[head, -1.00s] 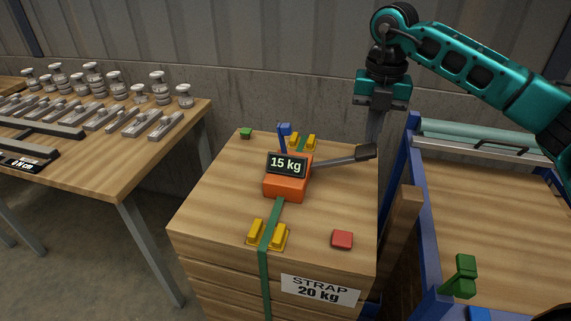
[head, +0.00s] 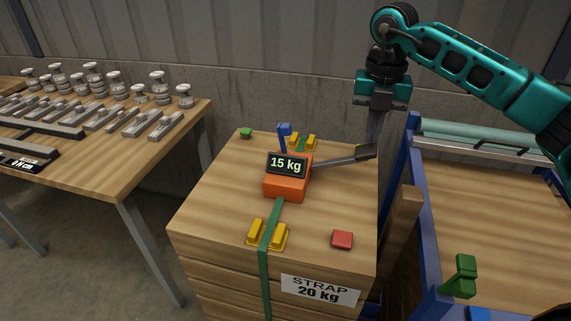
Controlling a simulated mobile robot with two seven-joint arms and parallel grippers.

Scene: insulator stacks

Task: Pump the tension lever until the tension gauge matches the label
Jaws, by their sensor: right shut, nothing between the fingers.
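The orange tensioner (head: 286,186) sits on top of the wooden crate (head: 215,205), on a green strap (head: 265,255). Its gauge (head: 286,164) reads 15 kg. The label (head: 320,291) on the crate's front reads STRAP 20 kg. The grey tension lever (head: 338,161) sticks out to the right from the tensioner, with a dark grip at its end. My right gripper (head: 370,150) points down at the lever's outer end; its fingers are shut with nothing between them. Whether they touch the grip I cannot tell. My left gripper is not in view.
A red block (head: 342,239) and a green block (head: 246,133) lie on the crate. Yellow strap guards (head: 267,235) and a blue upright piece (head: 284,130) are near the strap. A blue-framed cart (head: 425,245) stands close on the right. A table (head: 90,170) with insulators is on the left.

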